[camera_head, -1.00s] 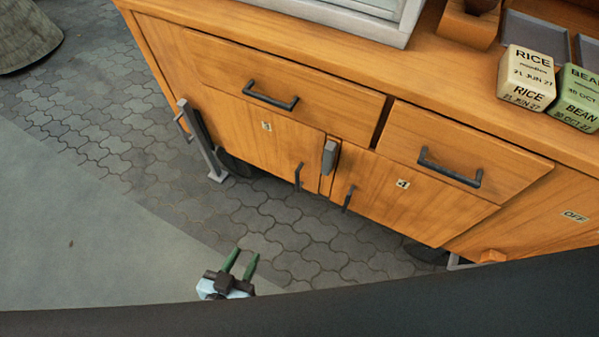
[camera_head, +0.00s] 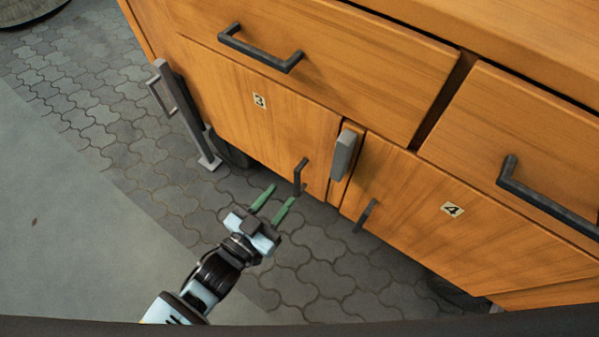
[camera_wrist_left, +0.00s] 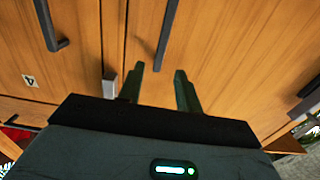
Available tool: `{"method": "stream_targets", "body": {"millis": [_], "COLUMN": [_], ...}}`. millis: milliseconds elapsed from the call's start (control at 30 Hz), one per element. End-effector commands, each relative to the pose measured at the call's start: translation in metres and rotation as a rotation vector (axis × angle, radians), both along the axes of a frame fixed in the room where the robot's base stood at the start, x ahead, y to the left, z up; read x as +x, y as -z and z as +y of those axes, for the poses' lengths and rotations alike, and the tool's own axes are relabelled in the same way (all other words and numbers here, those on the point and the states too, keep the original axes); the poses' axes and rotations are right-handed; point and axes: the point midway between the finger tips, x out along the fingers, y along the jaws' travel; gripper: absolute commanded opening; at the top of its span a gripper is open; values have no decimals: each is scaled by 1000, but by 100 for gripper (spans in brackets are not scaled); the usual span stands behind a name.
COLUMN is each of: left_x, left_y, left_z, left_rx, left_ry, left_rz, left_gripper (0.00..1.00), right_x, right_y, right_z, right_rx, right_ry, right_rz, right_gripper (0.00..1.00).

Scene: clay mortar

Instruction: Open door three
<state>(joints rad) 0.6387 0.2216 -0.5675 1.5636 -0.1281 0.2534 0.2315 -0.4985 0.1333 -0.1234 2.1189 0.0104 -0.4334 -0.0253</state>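Door three (camera_head: 225,88) is a wooden cabinet door with a "3" label (camera_head: 260,101), and it looks closed. Its dark bar handle (camera_head: 299,176) is near the door's lower right edge. My left gripper (camera_head: 282,192) is open, its two green fingers apart and empty, just below and in front of that handle. In the left wrist view the handle (camera_wrist_left: 163,40) lies ahead of the gap between the fingertips (camera_wrist_left: 160,69). I see no clear contact. My right gripper is not in view.
A grey latch block (camera_head: 343,153) sits on the strip between door three and door four (camera_head: 410,190). Door four's handle (camera_head: 365,215) is right of it. A drawer handle (camera_head: 262,50) juts out above. A grey metal leg (camera_head: 183,112) stands left. The paved floor is clear.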

Motion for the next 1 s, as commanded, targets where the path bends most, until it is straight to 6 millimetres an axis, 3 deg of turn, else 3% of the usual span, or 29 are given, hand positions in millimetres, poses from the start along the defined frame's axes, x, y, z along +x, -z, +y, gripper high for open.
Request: {"method": "stream_targets", "body": {"millis": [267,700,1000], "left_x": [8,56,63], "left_y": [0,1,-1], "left_z": [-7,-41,-46], "left_rx": [-2,0,1], "left_ry": [0,0,0], "left_rz": [-1,0,1], "left_gripper": [35,35,35], "right_x": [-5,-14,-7], "right_y": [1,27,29], "right_z": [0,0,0], "right_rx": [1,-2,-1], "right_ry": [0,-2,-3], "right_rz": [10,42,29], "right_gripper": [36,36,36]}}
